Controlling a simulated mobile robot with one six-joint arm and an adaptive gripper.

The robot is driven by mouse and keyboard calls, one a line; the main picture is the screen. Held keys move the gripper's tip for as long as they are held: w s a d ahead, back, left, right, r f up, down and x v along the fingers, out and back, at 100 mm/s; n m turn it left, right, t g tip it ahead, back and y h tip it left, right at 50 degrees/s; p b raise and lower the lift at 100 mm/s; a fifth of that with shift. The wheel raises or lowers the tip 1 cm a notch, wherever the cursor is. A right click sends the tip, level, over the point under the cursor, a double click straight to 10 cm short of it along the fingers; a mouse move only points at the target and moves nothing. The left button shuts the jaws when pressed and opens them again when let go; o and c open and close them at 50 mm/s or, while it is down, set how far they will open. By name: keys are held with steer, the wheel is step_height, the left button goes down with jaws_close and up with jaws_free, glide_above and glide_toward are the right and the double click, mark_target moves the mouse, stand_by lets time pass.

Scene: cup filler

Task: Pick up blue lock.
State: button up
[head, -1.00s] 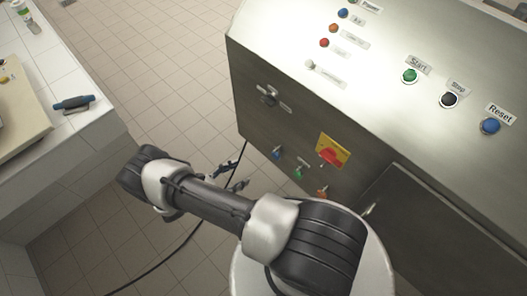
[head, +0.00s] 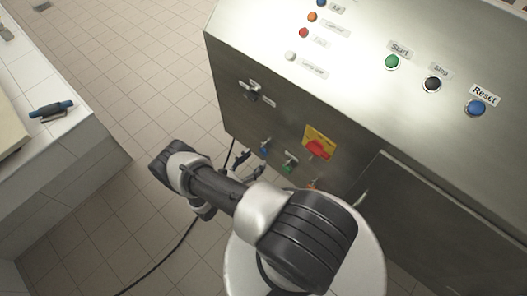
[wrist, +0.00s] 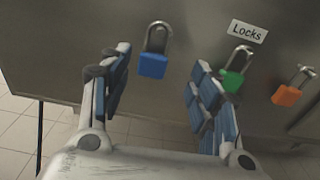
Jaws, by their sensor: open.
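The blue lock (wrist: 152,66) hangs by its shackle on the grey metal front of the machine. In the wrist view it lies ahead of my gripper (wrist: 160,85), between the two fingers and nearer the left one. My gripper is open and empty, with its fingers spread either side of the lock's line. In the head view the blue lock (head: 264,152) shows small on the machine's front, just beyond my gripper (head: 243,168), which is partly hidden by my arm.
A green lock (wrist: 232,80) hangs just right of the blue one, partly behind my right finger. An orange lock (wrist: 287,95) hangs farther right, below a "Locks" label (wrist: 247,31). A red switch (head: 319,149) sits above the locks. A tiled counter (head: 75,130) stands at left.

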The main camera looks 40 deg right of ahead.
mark_target(262, 151)
steer(key=d, duration=0.2)
steer(key=w+d+b, duration=0.1)
steer(key=d, duration=0.2)
steer(key=shift+w+d+f, duration=0.1)
steer(key=shift+d+f, duration=0.1)
steer(key=shift+d, duration=0.05)
steer(key=c, duration=1.2)
